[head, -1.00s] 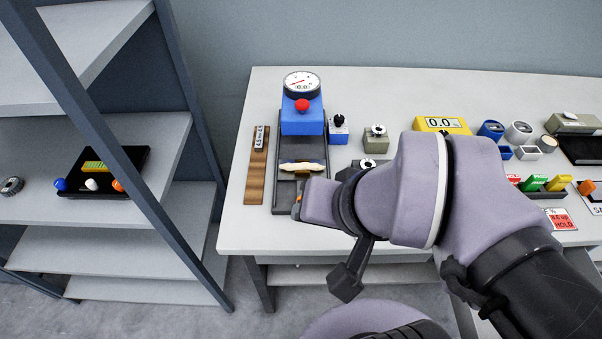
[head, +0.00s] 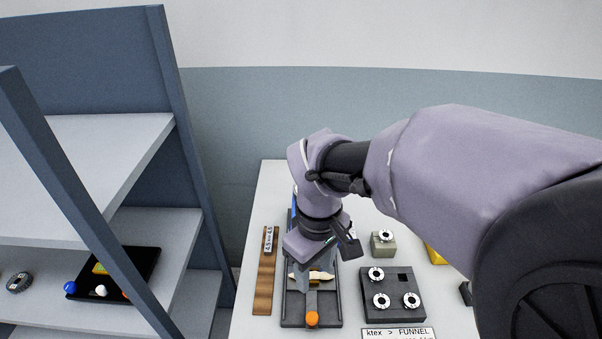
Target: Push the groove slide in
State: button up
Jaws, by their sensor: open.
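The groove slide is a grey bar with an orange knob (head: 312,319) at the near end of a dark tray (head: 289,315). A cream piece of fibre (head: 326,276) lies across the middle of the tray, partly behind a grey part. My gripper (head: 304,265) hangs over the tray, pointing down, beyond the orange knob and apart from it in the picture. Its fingertips are largely hidden by its own body, and I cannot tell whether they touch anything. The blue gauge unit (head: 291,216) at the tray's far end is almost fully hidden behind my arm.
A wooden strip (head: 264,292) with a label lies left of the tray. A dark block (head: 376,307) with funnel discs and a grey block (head: 383,248) stand to the right. A "ktex > FUNNEL" card (head: 397,333) lies in front. A shelf rack (head: 190,225) stands at left.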

aim_at(312, 315)
jog(key=f+b, duration=0.7)
jog(key=f, duration=1)
jog(key=shift+s+f+b, duration=0.2)
jog(key=shift+b, duration=0.15)
grip_shut()
